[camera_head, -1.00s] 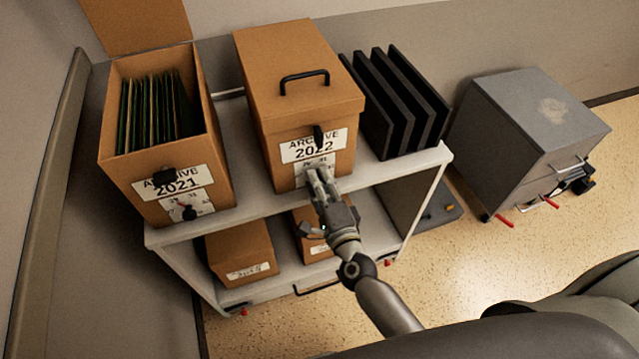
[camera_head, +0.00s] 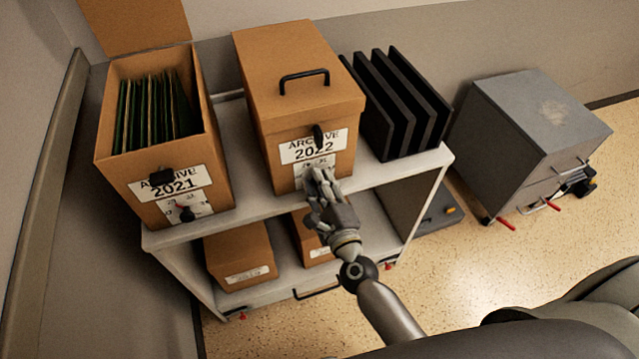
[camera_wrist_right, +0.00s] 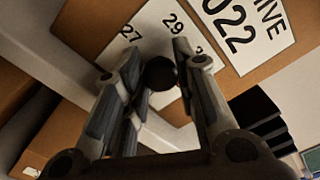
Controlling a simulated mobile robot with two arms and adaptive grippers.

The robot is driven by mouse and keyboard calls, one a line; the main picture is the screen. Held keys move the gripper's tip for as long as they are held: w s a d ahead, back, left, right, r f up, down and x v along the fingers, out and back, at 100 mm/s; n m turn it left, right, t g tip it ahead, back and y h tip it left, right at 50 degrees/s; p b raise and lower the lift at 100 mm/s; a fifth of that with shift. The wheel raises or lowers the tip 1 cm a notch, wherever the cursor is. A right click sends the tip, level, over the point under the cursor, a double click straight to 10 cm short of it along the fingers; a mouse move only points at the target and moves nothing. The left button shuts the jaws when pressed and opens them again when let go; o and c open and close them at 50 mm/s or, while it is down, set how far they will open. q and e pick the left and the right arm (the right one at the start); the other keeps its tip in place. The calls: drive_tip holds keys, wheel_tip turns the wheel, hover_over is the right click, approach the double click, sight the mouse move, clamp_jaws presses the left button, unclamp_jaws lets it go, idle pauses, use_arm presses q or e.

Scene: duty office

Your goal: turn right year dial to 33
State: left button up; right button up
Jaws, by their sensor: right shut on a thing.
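The closed cardboard box labelled ARCHIVE 2022 (camera_head: 265,65) stands on the top shelf of the cart. Its year dial is a dark round knob (camera_wrist_right: 160,73) on a white scale plate (camera_wrist_right: 150,28), where 27 and 29 can be read in the right wrist view. My right gripper (camera_head: 318,178) is at the front of this box, its fingers shut on the knob from both sides. It also shows in the right wrist view (camera_wrist_right: 158,78). The gripper hides most of the dial in the head view, and I cannot read its pointer. My left gripper is not in view.
An open ARCHIVE 2021 box (camera_head: 118,168) with folders and its own dial (camera_head: 186,213) stands to the left. Black upright panels (camera_head: 400,105) stand to the right on the white cart (camera_head: 435,157). Smaller boxes (camera_head: 238,255) sit below. A grey cabinet (camera_head: 520,130) stands on the floor.

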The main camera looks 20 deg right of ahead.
drive_tip(key=o, duration=1)
drive_tip(key=shift+o, duration=0.2)
drive_tip(key=s, duration=1.2)
drive_tip(key=shift+d, duration=0.2)
